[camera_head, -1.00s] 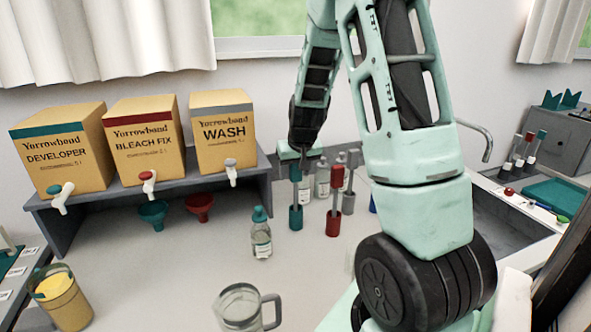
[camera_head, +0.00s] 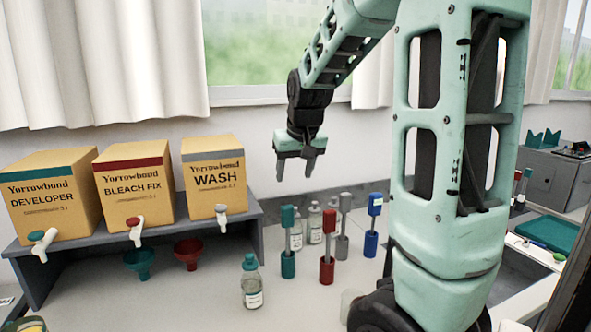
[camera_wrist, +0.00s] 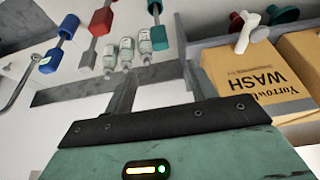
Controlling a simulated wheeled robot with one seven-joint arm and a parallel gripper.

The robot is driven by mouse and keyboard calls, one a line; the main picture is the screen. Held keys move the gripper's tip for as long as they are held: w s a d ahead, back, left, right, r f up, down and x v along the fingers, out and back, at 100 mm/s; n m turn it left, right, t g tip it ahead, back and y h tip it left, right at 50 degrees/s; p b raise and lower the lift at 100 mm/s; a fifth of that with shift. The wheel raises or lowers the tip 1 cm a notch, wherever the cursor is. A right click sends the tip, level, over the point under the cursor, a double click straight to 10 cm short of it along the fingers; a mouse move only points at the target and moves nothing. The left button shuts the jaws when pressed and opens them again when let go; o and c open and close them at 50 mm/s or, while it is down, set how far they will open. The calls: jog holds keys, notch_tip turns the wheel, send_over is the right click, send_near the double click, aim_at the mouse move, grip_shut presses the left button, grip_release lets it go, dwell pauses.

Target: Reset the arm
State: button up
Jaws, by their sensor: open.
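My gripper (camera_head: 296,170) is raised in the air in front of the back wall, above and behind the bottles and coloured stirrers. Its jaws are open and hold nothing. In the wrist view its two fingers (camera_wrist: 158,88) are spread apart with only wall and shelf edge between and beyond them. My arm is bent, with its upper part tall in the right half of the head view.
Below stand a teal stirrer (camera_head: 288,242), a red one (camera_head: 327,257), a grey one (camera_head: 343,226) and a blue one (camera_head: 373,225). A shelf (camera_head: 262,222) at left bears the WASH box (camera_head: 215,182) and two others. A teal-capped bottle (camera_head: 252,284) stands in front.

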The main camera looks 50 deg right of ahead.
jog(key=shift+s+a+r, duration=0.1)
jog(key=shift+s+r, duration=0.05)
jog(key=shift+r, duration=0.25)
dwell(0.3)
jog(key=a+f+n+g+y, duration=0.1)
jog(key=a+f+n+y, duration=0.15)
jog(key=a, duration=1.05)
jog(key=a+f+n+y, duration=0.1)
jog(key=a+f+n, duration=0.3)
jog(key=a, duration=0.8)
jog(key=s+a+f+n+g, duration=0.1)
jog(key=s+a+f+n, duration=0.1)
jog(key=s+a, duration=0.6)
jog(key=s+a+f+n+g, duration=0.2)
jog(key=s+a+n, duration=0.3)
jog(key=s+a, duration=0.3)
jog(key=shift+s+f, duration=0.8)
jog(key=shift+f, duration=0.05)
jog(key=shift+n+h, duration=0.25)
